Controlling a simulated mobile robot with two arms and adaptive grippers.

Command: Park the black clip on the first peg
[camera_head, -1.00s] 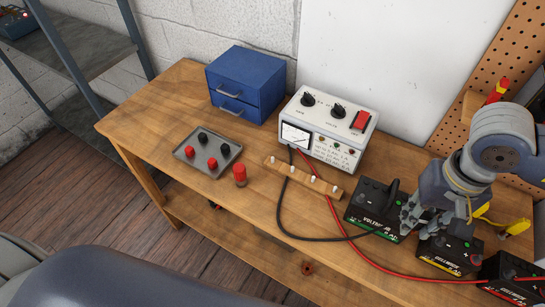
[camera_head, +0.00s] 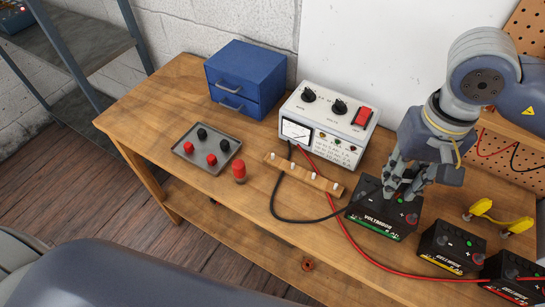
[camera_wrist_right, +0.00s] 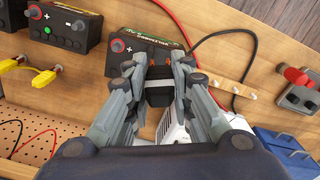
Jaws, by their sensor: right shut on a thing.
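My right gripper (camera_head: 400,190) is above the Voltamax battery (camera_head: 380,223), shut on a dark block that I take to be the black clip (camera_wrist_right: 158,93). The fingers hide most of the clip in the head view. The black cable (camera_head: 300,220) runs from the tester up to the gripper. The wooden peg rail (camera_head: 326,184) with several white pegs lies in front of the tester, left of the gripper; it also shows in the right wrist view (camera_wrist_right: 222,83). No clip shows on its pegs. My left gripper is not in view.
The white tester (camera_head: 325,130) stands behind the rail. The red cable (camera_head: 360,252) runs right past more batteries (camera_head: 451,246) and a yellow-ended part (camera_head: 481,207). A red cylinder (camera_head: 239,173), a grey tray (camera_head: 184,151) and a blue drawer box (camera_head: 245,80) are left.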

